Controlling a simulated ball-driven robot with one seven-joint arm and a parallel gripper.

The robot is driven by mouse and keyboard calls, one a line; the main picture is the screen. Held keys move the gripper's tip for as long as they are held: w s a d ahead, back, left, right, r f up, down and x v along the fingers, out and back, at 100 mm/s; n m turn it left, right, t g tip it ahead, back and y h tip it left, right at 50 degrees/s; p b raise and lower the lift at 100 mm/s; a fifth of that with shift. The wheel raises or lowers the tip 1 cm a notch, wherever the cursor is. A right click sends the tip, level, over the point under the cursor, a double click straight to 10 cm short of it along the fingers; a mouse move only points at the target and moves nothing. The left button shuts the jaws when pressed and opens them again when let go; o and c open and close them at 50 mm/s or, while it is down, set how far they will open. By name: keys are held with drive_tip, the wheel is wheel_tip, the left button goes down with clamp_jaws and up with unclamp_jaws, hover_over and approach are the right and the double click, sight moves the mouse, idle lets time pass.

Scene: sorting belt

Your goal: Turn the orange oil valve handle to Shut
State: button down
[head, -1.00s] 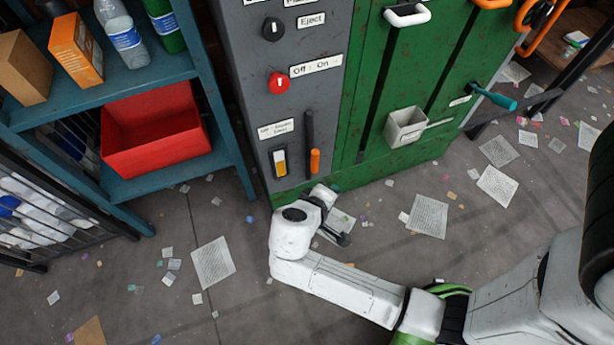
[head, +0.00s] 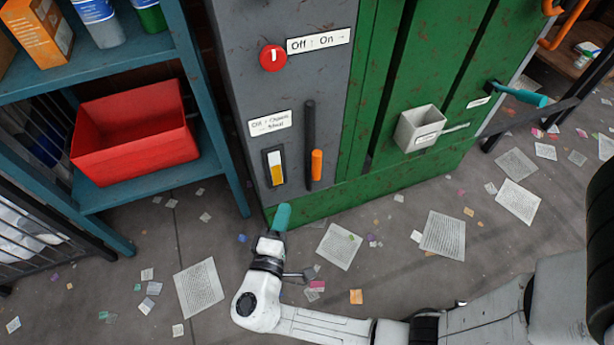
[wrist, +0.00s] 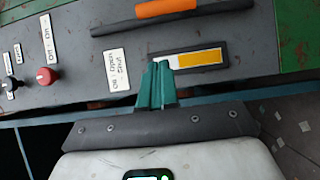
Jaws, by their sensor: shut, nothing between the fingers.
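The orange oil valve handle (head: 316,163) is a sleeve beside the lower part of an upright dark bar (head: 309,130) on the grey panel. In the wrist view the orange handle (wrist: 165,8) lies along the top edge, with the dark bar running sideways. The label (head: 269,123), reading "Oil - Open Shut" in the wrist view, is up and left of it. My gripper (head: 282,216), with teal fingers, is below the handle in the head view, apart from it. In the wrist view its shut, empty fingertips (wrist: 158,72) overlap the yellow-and-white gauge.
The yellow-and-white gauge (head: 275,166) sits left of the handle. A red knob (head: 272,58) is above. A grey box (head: 418,128) and a teal lever (head: 520,94) project at right. A blue shelf with a red bin (head: 134,137) stands at left. Papers litter the floor.

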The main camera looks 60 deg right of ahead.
drive_tip(key=shift+d, duration=0.15)
drive_tip(key=b, duration=0.2)
approach(313, 160)
drive_tip(key=w+d+f, duration=0.2)
drive_tip(key=w+d, duration=0.2)
drive_tip(key=shift+s+d+r, duration=0.1)
drive_tip(key=shift+s+d, duration=0.25)
drive_tip(key=shift+d, duration=0.55)
